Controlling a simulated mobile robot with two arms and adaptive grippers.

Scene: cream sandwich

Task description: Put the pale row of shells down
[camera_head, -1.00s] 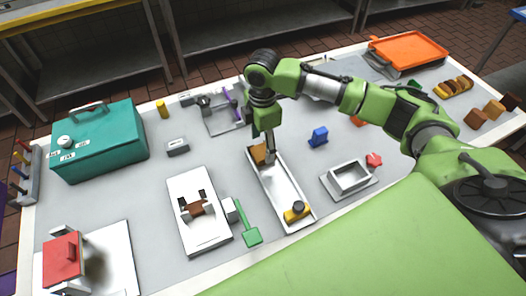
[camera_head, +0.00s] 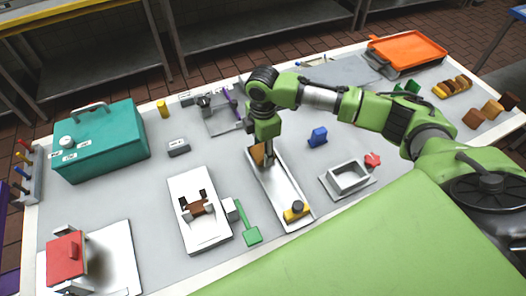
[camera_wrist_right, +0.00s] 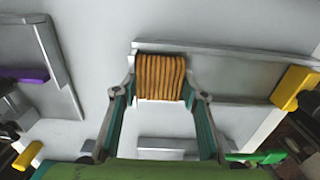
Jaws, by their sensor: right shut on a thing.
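The pale row of shells (camera_head: 257,155) is a tan, ridged block at the far end of the long white tray (camera_head: 280,188). In the right wrist view the row (camera_wrist_right: 161,78) shows as several orange-tan upright ridges between my fingers. My right gripper (camera_head: 267,158) points down over the far end of the tray and is shut on the row. Its fingers partly hide the row in the head view. I cannot tell whether the row's underside touches the tray floor. My left gripper is not in view.
A yellow block with a dark knob (camera_head: 296,211) sits at the tray's near end. A green spatula (camera_head: 250,232) and a white fixture (camera_head: 207,232) stand left of the tray. The tray's middle is bare.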

